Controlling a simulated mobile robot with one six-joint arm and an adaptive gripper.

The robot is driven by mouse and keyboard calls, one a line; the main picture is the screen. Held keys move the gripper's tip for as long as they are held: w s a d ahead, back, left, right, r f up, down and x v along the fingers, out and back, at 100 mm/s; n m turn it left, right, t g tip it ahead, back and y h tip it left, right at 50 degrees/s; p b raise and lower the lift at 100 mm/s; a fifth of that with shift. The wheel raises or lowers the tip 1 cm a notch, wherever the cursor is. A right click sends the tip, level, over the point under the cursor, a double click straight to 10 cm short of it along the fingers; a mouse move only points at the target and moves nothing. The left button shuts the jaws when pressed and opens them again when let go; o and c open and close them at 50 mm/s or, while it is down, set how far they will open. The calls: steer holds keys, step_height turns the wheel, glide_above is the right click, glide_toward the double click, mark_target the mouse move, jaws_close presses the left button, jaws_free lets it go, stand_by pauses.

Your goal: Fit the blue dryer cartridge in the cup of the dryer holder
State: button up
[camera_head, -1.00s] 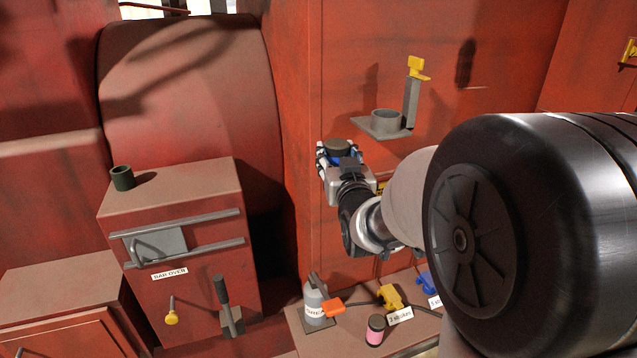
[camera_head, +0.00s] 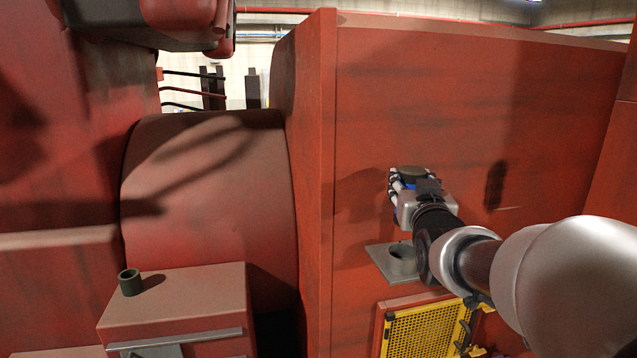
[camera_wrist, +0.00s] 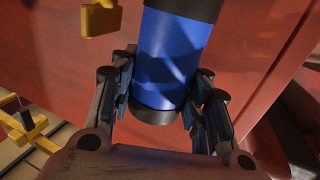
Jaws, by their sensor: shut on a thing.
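My gripper (camera_head: 405,192) is shut on the blue dryer cartridge (camera_wrist: 172,60), with a finger on each side of it in the wrist view. The cartridge has a blue body and dark ends. In the head view its dark top (camera_head: 411,172) shows above the fingers and it stands about upright. The dryer holder (camera_head: 384,262) is a grey plate on the red wall with a round cup (camera_head: 402,254). The gripper and cartridge appear above the cup, apart from it. My arm hides the holder's right side. The cup cannot be made out in the wrist view.
A yellow mesh guard (camera_head: 425,332) is below the holder. A dark green cup (camera_head: 130,282) stands on the red box (camera_head: 190,290) at left. A yellow piece (camera_wrist: 100,18) shows at the wrist view's top. The wall above the gripper is clear.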

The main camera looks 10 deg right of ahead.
steer(key=shift+w+d, duration=0.1)
steer(key=shift+w, duration=0.05)
steer(key=shift+f+b, duration=0.1)
steer(key=shift+b, duration=0.5)
steer(key=shift+f+b, duration=0.4)
step_height(320, 180, down, 5)
steer(key=b, duration=0.5)
steer(key=shift+r+b, duration=0.1)
steer(key=shift+b, duration=1.25)
stand_by(0.9)
steer(key=shift+f+b, duration=2.5)
steer(key=shift+b, duration=0.2)
steer(key=o, duration=1.3)
